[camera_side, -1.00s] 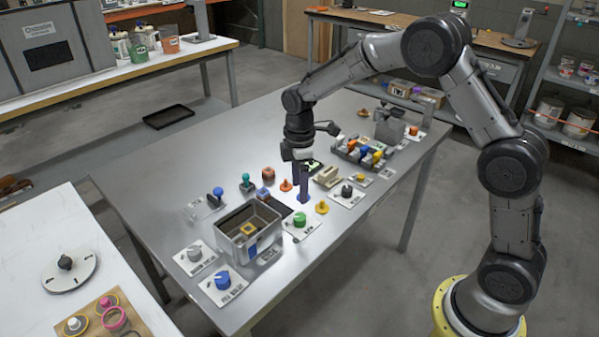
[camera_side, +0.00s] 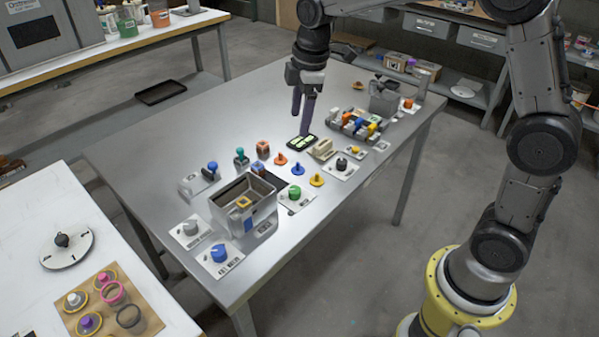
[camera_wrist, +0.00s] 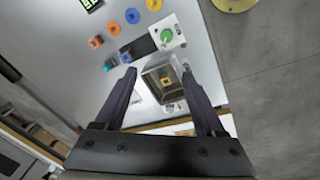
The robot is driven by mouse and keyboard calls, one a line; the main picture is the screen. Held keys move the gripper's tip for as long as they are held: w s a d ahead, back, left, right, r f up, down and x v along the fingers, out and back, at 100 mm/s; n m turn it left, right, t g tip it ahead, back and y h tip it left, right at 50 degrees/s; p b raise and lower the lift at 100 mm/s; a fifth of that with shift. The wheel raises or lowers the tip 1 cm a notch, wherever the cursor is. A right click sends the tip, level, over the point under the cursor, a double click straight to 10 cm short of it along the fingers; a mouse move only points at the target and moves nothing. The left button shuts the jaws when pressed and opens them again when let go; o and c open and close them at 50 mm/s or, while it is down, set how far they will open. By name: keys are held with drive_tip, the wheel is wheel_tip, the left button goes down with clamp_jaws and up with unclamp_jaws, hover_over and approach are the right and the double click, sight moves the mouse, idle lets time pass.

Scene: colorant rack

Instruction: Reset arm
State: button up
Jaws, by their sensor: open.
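My gripper (camera_side: 303,105) is open and empty, raised above the grey table (camera_side: 180,130) with its fingers pointing down. In the side view its fingertips show near a black panel with bright green markings (camera_side: 302,142). In the wrist view my gripper (camera_wrist: 160,95) has its two dark fingers spread wide. A grey open-topped bin (camera_wrist: 150,80) with a small yellow square inside shows between them. No object is between the fingertips.
The bin (camera_side: 218,213) stands near the table's front. Around it are a green knob (camera_side: 295,192), blue knob (camera_side: 219,252), grey knob (camera_side: 190,227) and several small coloured pieces. A colorant rack (camera_side: 355,124) and grey machine (camera_side: 384,97) stand at the back right.

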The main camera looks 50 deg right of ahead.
drive_tip(key=s+r+m+t, duration=0.2)
drive_tip(key=s+r, duration=0.2)
drive_tip(key=s, duration=0.4)
drive_tip(key=s+r+m+t, duration=0.1)
drive_tip(key=s+r+m, duration=0.1)
drive_tip(key=s+r, duration=0.45)
drive_tip(key=s+f+m, duration=0.7)
drive_tip(key=s+f, duration=0.1)
drive_tip(key=s, duration=0.4)
drive_tip(key=shift+s+t, duration=0.25)
drive_tip(key=shift+t, duration=0.05)
